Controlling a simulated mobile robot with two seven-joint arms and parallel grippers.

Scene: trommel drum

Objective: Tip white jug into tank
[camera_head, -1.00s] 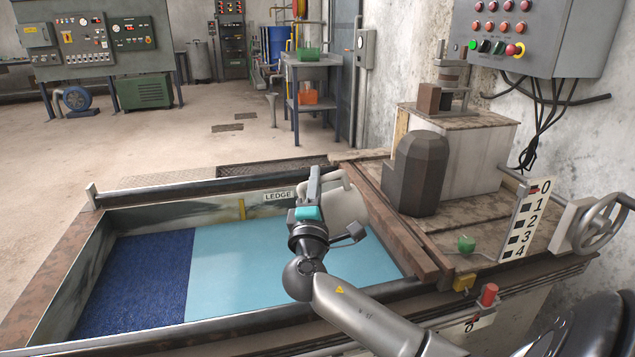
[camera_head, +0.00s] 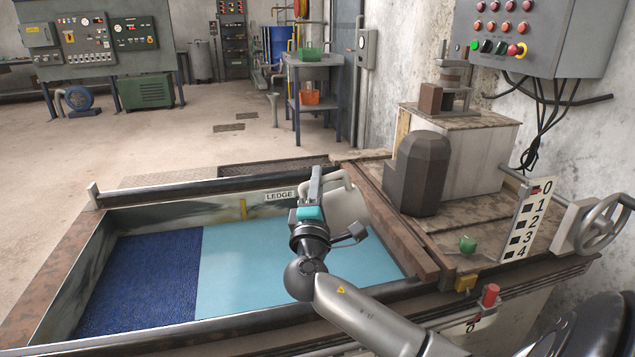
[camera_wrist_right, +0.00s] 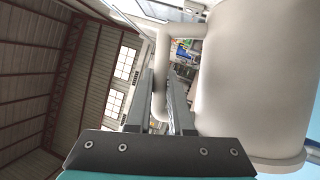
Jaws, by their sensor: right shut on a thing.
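The white jug (camera_head: 347,206) is held over the right part of the tank (camera_head: 52,250), and it fills the right side of the wrist view (camera_wrist_right: 255,80). My right gripper (camera_head: 316,185) is shut on the jug's handle (camera_wrist_right: 160,75); in the wrist view its fingers (camera_wrist_right: 165,105) lie on either side of the handle. The jug looks tilted in the head view, but its mouth and any pouring stream cannot be made out. The tank's inside shows a dark blue area (camera_head: 140,280) on the left and a light blue area (camera_head: 280,275) on the right. My left gripper is not in view.
A "LEDGE" label (camera_head: 281,196) is on the tank's far wall. Open floor lies beyond the tank.

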